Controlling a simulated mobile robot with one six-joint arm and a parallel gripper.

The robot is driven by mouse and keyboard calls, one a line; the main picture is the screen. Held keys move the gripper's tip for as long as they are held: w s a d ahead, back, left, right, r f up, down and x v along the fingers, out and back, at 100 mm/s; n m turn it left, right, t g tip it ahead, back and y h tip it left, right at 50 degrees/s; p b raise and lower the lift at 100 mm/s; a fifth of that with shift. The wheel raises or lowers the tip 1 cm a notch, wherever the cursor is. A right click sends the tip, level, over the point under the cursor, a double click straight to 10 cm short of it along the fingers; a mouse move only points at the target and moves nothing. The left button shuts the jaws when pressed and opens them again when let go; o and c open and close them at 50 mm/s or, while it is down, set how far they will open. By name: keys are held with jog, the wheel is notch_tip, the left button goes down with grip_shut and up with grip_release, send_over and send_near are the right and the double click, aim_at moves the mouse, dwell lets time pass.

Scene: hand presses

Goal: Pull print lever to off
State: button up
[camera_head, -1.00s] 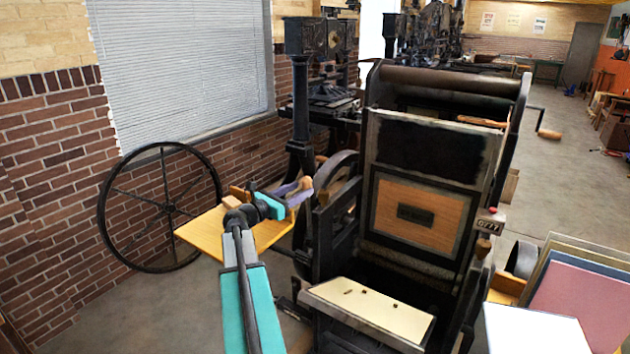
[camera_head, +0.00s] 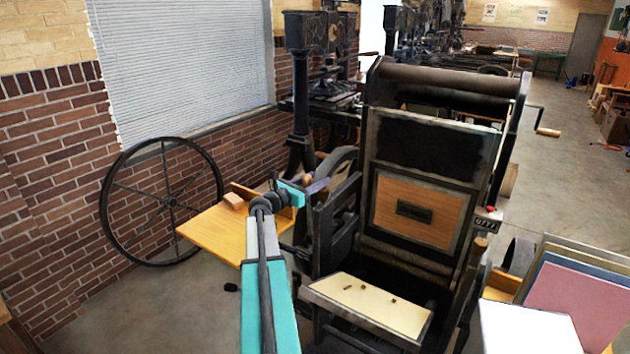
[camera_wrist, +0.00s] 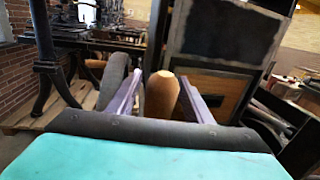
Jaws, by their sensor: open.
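The print lever shows in the wrist view as a rounded wooden handle (camera_wrist: 162,97), upright between my two purple fingers. My gripper (camera_wrist: 161,82) is open, with one finger on each side of the handle. I cannot tell whether either finger touches it. In the head view my gripper (camera_head: 314,187) is at the left side of the black hand press (camera_head: 433,150). The lever is hard to make out there among the fingers and dark press parts. The lower part of the lever is hidden by my gripper body in the wrist view.
A wooden side board (camera_head: 212,232) with a small block is left of the press, near my arm. A large spoked wheel (camera_head: 163,200) leans by the brick wall. A cream feed board (camera_head: 370,305) juts from the press front. Coloured sheets (camera_head: 575,305) stand at right.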

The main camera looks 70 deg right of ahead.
grip_shut()
